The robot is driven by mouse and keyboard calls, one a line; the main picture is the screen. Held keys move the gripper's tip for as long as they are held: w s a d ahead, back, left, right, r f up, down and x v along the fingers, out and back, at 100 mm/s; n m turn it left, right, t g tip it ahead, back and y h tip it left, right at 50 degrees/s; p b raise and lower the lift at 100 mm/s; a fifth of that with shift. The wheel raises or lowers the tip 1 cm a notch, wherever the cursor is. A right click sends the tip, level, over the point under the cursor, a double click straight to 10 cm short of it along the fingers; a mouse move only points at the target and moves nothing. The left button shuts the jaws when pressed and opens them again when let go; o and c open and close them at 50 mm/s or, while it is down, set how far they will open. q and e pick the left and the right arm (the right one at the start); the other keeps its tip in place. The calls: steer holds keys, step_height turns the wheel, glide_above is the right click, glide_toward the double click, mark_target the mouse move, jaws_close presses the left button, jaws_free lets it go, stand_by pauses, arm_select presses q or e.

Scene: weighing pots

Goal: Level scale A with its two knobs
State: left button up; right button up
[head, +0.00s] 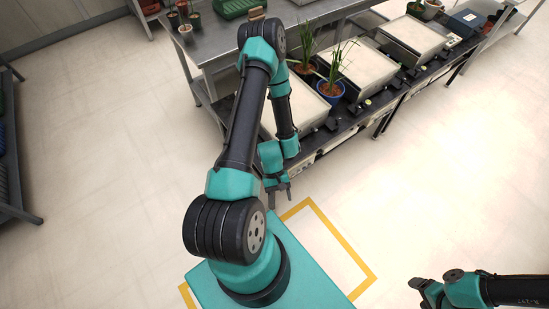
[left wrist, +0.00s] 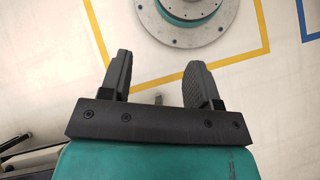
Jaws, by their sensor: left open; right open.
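Several scales with pale square pans stand in a row on the bench in the head view: a near-left one (head: 308,108), a middle one (head: 368,68) and a far one (head: 414,36). I cannot read which is scale A. Small dark fittings, perhaps knobs, line their front edges, too small to tell apart. My left gripper (head: 279,194) hangs open and empty over the floor in front of the bench. Its two spread fingers also show in the left wrist view (left wrist: 158,75). My right gripper (head: 424,290) is open at the lower right, far from the scales.
A blue pot (head: 331,91) with a grassy plant and a terracotta pot (head: 304,68) with another stand at the near-left scale. A metal table (head: 215,42) adjoins the bench. A yellow line (head: 345,243) marks the floor. The floor between my arms is clear.

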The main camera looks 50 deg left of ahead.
arm_select(q)
steer(key=s+a+f+n+t+y, duration=0.1)
steer(key=s+a+n+t, duration=0.2)
steer(key=a+n+t, duration=0.7)
steer(key=s+a+f+n+t+y, duration=0.2)
steer(key=s+a+n+t, duration=0.1)
steer(key=a+n+t, duration=0.7)
steer(key=shift+s+a+f+n, duration=0.2)
steer(key=shift+a+n, duration=0.3)
steer(key=shift+a, duration=0.2)
steer(key=x, duration=1.7)
steer(key=shift+w+d, duration=0.15)
steer(key=shift+w, duration=0.05)
